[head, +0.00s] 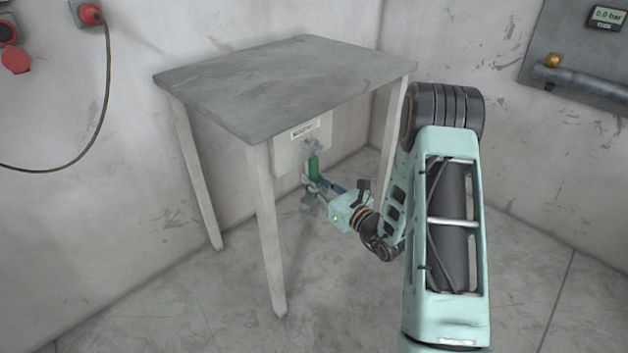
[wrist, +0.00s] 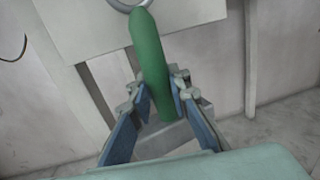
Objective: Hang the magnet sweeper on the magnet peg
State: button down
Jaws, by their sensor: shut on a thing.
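The magnet sweeper has a green handle (head: 314,166), a metal ring (wrist: 128,4) at its top and a grey block (wrist: 168,138) at its bottom. It hangs roughly upright under the table, in front of a pale labelled panel (head: 290,158). My gripper (head: 314,184) is shut on the green handle, and the wrist view shows its blue-padded fingers (wrist: 160,92) on either side of it. A small metal fitting (head: 312,143), likely the magnet peg, shows on the panel above the handle. I cannot tell whether the ring is around the peg.
The grey table (head: 290,80) stands over the work spot, and its front leg (head: 268,230) and right leg (head: 392,140) flank my reach. Walls form a corner behind. A wall panel with a pipe (head: 590,82) is at the right. The front floor is clear.

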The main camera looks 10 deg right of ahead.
jog(key=c, duration=1.7)
grip_release()
jog(key=shift+c, duration=0.2)
jog(key=shift+s, duration=0.1)
